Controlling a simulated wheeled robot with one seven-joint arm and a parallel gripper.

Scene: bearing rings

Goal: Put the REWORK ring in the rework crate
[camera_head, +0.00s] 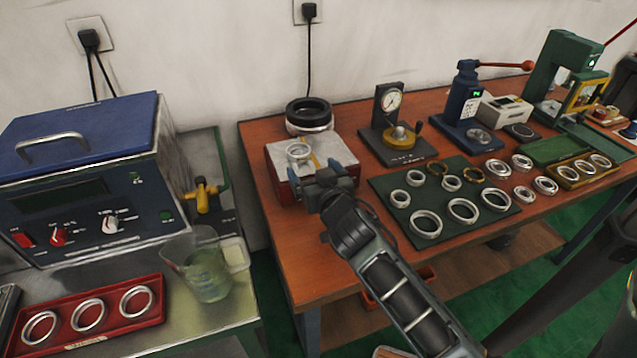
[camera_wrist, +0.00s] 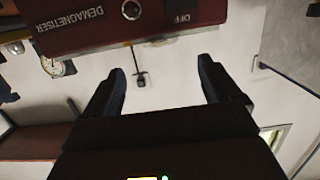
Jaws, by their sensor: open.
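No REWORK mark is readable on any ring. The wrist view is upside down and shows the demagnetiser's front panel (camera_wrist: 100,30). A red container (camera_head: 426,275) on the shelf below the bench is mostly hidden by my arm; I cannot tell whether it is the rework crate.
A red tray (camera_head: 148,318) with three rings and a beaker (camera_head: 206,272) stand on the left bench by a blue-lidded machine (camera_head: 80,140). A dial gauge (camera_head: 390,110), a blue press (camera_head: 466,105) and a green press (camera_head: 556,75) line the back. A yellow tray (camera_head: 566,181) holds rings.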

